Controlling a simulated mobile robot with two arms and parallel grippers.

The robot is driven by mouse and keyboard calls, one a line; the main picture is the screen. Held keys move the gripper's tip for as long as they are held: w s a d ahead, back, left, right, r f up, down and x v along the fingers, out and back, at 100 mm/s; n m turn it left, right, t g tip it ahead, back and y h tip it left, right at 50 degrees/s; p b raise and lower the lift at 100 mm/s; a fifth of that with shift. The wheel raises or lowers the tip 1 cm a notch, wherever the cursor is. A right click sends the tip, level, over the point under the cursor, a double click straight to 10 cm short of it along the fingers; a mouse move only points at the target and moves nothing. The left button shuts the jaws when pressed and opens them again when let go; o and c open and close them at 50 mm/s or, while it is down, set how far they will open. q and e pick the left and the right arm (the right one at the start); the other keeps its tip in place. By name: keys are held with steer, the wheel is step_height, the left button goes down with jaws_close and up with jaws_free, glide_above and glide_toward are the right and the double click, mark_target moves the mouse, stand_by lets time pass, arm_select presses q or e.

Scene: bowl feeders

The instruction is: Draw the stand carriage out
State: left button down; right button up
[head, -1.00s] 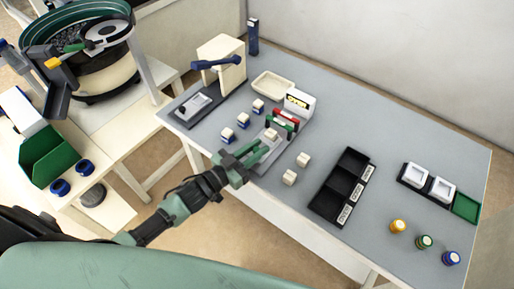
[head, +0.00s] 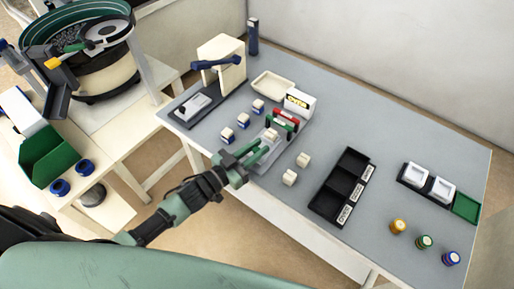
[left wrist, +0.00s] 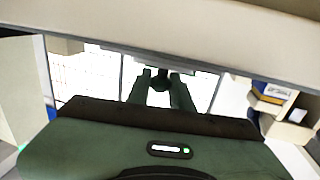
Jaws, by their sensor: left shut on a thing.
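The stand (head: 299,101) is a small white box with a lit yellow display, near the middle of the grey table. In front of it are red and green parts and a grey carriage plate with a pale block (head: 271,134) on it. My left gripper (head: 262,150) reaches in at the table's near edge, at the front of the carriage. In the left wrist view its two dark green fingers (left wrist: 161,88) are closed on a small dark round knob (left wrist: 161,81). The gripper hides part of the carriage. My right gripper is out of view.
Pale blocks with blue bases (head: 228,134) stand left of the carriage, and two plain pale blocks (head: 290,177) stand right. A black bin (head: 327,207) is further right. A lever press (head: 221,61) and cream tray (head: 272,85) are behind.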

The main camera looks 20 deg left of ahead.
arm_select(q)
steer(key=shift+p+v, duration=0.6)
steer(key=shift+v, duration=0.4)
steer(key=shift+d, duration=0.2)
steer(key=c, duration=1.3)
jaws_free()
steer(key=shift+s, duration=0.15)
steer(key=shift+a, duration=0.1)
steer(key=b+v, duration=0.1)
steer(key=v, duration=0.7)
